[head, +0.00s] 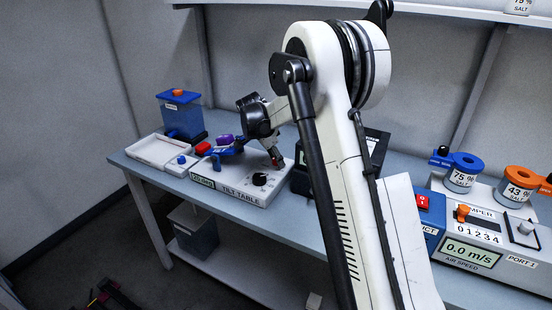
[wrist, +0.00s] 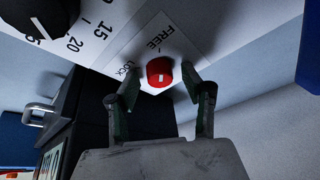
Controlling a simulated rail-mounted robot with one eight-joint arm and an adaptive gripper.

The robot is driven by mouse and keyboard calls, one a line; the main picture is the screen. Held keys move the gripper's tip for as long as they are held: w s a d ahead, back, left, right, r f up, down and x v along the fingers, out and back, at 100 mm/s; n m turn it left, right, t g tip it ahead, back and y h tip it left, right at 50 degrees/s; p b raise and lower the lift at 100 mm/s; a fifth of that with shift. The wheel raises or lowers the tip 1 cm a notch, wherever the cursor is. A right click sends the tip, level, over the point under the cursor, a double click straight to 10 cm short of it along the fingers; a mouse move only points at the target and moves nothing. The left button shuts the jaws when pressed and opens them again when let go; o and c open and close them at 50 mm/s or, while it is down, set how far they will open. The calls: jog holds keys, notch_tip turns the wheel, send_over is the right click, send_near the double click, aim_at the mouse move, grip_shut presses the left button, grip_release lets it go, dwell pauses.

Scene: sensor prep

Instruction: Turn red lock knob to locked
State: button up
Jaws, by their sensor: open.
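The red lock knob (wrist: 159,72) sits on a white panel with the words FREE and LOCK printed beside it in the wrist view. A short white mark shows on its face; I cannot tell clearly which word it points at. My gripper (wrist: 160,76) is open, with one finger on each side of the knob and gaps visible between. In the head view my gripper (head: 276,160) is low over the back right of the white tilt table box (head: 228,190), where the knob is mostly hidden.
A black dial (head: 260,179) stands on the tilt table's top; its numbered scale shows in the wrist view. A black case with a handle (wrist: 85,120) is close by. A white tray (head: 155,150) and a blue container (head: 180,115) are to the left. The air speed unit (head: 470,255) is right.

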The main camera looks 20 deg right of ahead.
jog(key=shift+c, duration=0.2)
grip_shut()
jog(key=shift+n, duration=0.3)
jog(key=n+b, duration=0.1)
jog(key=n+t+b, duration=0.1)
jog(key=n, duration=0.1)
jog(key=shift+s+n+t+y, duration=0.1)
jog(key=shift+n+t+y, duration=0.2)
jog(key=n+t+y+b, duration=0.1)
jog(key=n, duration=0.3)
jog(key=shift+d+n+b, duration=0.1)
jog(key=shift+n+b, duration=0.2)
jog(key=shift+b, duration=0.1)
jog(key=n+t+y+b, duration=0.1)
jog(key=n+y, duration=0.1)
jog(key=n, duration=0.2)
jog(key=shift+n+y+b, duration=0.45)
jog(key=shift+n+y, duration=0.45)
jog(key=shift+n, duration=1.6)
